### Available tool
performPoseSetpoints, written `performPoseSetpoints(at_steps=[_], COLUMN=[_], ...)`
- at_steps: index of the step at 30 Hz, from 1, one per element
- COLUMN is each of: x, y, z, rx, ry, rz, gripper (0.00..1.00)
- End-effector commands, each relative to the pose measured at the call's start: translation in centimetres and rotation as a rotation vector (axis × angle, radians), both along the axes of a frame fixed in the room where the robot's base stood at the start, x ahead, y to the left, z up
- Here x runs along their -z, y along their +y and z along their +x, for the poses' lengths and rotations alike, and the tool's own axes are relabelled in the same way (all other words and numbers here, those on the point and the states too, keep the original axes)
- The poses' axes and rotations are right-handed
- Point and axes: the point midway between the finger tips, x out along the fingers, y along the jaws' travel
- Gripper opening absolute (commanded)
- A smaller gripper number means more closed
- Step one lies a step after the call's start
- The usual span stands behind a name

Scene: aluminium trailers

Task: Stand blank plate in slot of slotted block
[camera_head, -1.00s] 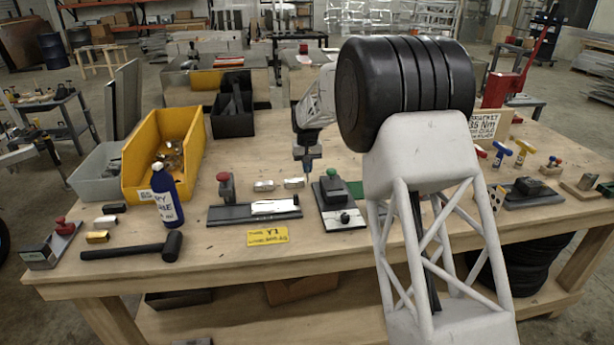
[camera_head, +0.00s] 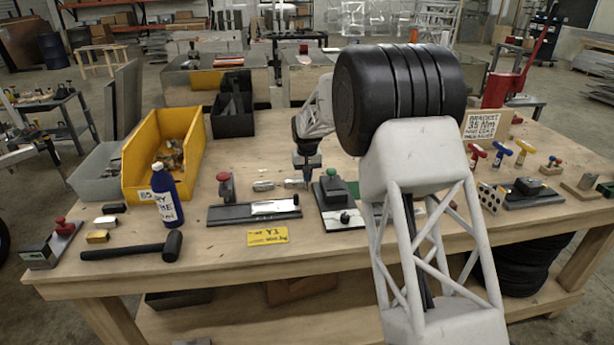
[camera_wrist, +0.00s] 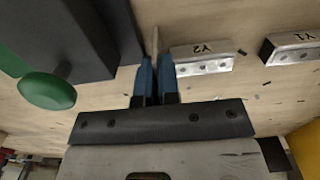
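My gripper (camera_head: 307,172) is low over the table, between the silver blocks and the green-knobbed fixture. In the wrist view its blue fingers (camera_wrist: 155,82) are close together, with a thin pale plate (camera_wrist: 155,38) edge-on between their tips. I take this to be the blank plate; its lower part and any contact with the table are unclear. The slotted block cannot be picked out for certain, as no slot is clear. A small wooden block (camera_head: 590,183) stands at the far right of the table, partly on a dark piece.
The green-knobbed fixture (camera_head: 331,188) is close beside my gripper. Silver blocks Y2 (camera_wrist: 201,58) and Y1 (camera_wrist: 290,48) lie on its other side. A red-knobbed fixture (camera_head: 225,187), blue bottle (camera_head: 167,195), mallet (camera_head: 130,250) and yellow bin (camera_head: 135,165) are left. A perforated plate (camera_head: 490,197) is right.

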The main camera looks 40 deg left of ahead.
Motion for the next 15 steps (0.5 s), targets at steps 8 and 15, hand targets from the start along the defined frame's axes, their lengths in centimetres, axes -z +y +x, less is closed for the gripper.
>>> performPoseSetpoints(at_steps=[8,15], x=[0.18,0.18], y=[0.0,0.0], z=[0.0,0.0], rx=[0.0,0.0], ry=[0.0,0.0], rz=[0.0,0.0], gripper=[0.29,0.29])
